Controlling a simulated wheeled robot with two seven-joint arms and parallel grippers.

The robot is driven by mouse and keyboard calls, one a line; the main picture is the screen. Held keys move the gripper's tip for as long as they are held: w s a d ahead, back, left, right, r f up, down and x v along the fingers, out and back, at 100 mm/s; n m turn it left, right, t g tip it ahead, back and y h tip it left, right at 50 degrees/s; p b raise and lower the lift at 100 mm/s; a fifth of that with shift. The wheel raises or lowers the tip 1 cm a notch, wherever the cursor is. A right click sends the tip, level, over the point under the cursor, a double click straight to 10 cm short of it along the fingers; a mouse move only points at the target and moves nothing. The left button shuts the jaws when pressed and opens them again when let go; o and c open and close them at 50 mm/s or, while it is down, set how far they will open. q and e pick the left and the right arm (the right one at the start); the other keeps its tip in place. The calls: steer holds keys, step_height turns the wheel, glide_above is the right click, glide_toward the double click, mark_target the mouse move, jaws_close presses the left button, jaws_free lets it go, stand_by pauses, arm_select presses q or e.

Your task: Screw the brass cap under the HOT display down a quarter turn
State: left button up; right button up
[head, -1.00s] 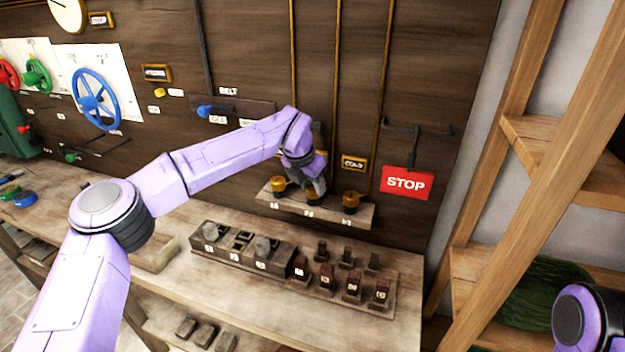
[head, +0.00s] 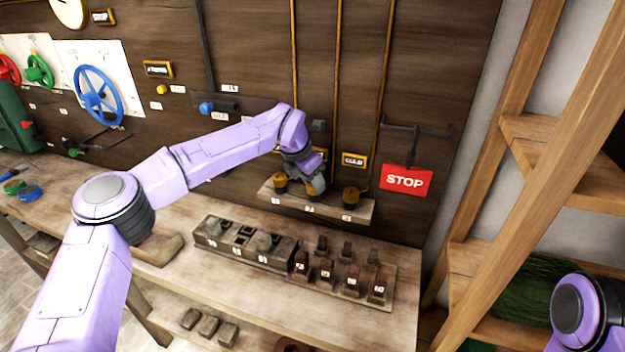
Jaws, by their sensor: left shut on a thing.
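Three brass caps stand in a row on a small wooden ledge (head: 362,212) on the wall: a left cap (head: 280,186), a middle cap (head: 313,189) and a right cap (head: 350,198). My left gripper (head: 314,184) points down and is shut on the middle cap, hiding most of it. A display reading COLD (head: 353,160) is above the right cap. Another display (head: 321,153) above the middle cap is mostly hidden behind my wrist, and I cannot read its word. My right gripper is out of view; only part of that arm shows at the lower right.
A red STOP sign (head: 405,181) hangs from a dark bracket right of the ledge. The bench (head: 215,287) below holds a numbered block tray (head: 222,248) and a rack of small dark blocks (head: 340,284). A wooden shelf frame (head: 540,170) stands at the right.

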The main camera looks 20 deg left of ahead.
arm_select(q)
steer(key=o, duration=1)
steer(key=shift+o, duration=0.2)
steer(key=shift+r, duration=0.1)
steer(key=b+v, duration=0.2)
steer(key=v, duration=0.8)
steer(key=shift+r+b, duration=0.2)
steer(key=shift+b, duration=0.2)
steer(key=shift+s+a, duration=0.15)
steer(key=shift+a, duration=0.05)
